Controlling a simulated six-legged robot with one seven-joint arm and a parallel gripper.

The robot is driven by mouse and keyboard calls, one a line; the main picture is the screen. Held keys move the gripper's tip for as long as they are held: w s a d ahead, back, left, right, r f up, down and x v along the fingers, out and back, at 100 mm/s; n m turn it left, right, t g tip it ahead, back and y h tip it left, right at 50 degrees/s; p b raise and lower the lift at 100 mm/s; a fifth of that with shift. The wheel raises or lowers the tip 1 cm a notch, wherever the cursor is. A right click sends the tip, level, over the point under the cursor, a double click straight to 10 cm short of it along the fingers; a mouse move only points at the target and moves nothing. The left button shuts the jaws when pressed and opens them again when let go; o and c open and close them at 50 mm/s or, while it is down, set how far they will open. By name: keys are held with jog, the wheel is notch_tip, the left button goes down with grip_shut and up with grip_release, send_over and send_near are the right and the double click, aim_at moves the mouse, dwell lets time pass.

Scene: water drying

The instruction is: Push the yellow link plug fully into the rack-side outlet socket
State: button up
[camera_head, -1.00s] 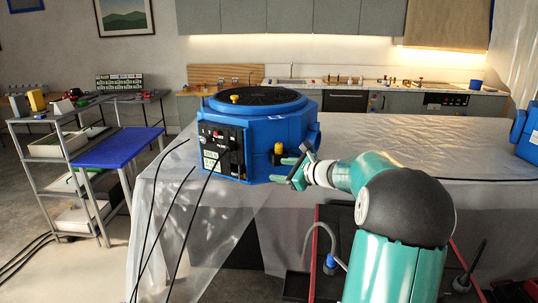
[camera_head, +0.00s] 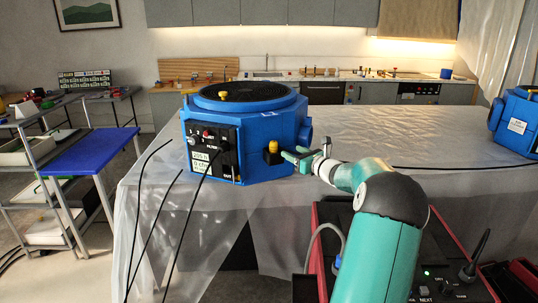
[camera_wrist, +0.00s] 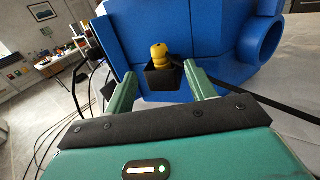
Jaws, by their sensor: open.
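The yellow link plug (camera_head: 273,146) stands upright at a small black socket (camera_head: 272,158) on the side of the blue machine (camera_head: 262,125). In the wrist view the plug (camera_wrist: 159,56) rises above the black socket box (camera_wrist: 163,76). How deep it sits cannot be told. My gripper (camera_head: 296,155) is open and empty, just right of the plug. In the wrist view my gripper's two green fingers (camera_wrist: 158,82) are spread, one on each side of the socket box, with a gap between them. I cannot tell whether either finger touches it.
The machine stands on a table covered in clear plastic sheet (camera_head: 370,140). Black cables (camera_head: 200,205) hang at the left. Another blue machine (camera_head: 518,122) stands at the far right. A blue-topped trolley (camera_head: 92,150) is at left. The sheet right of my arm is mostly clear.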

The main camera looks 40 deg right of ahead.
aim_at(276, 143)
jog(key=w, duration=0.6)
jog(key=shift+w+d+r, duration=0.1)
jog(key=shift+w+d, duration=0.25)
jog(key=shift+w, duration=0.05)
jog(key=w, duration=0.5)
jog(key=c, duration=1.1)
jog(key=shift+r, duration=0.1)
jog(key=shift+r, duration=1.45)
jog(key=shift+s+r, duration=0.35)
jog(key=shift+r, duration=0.05)
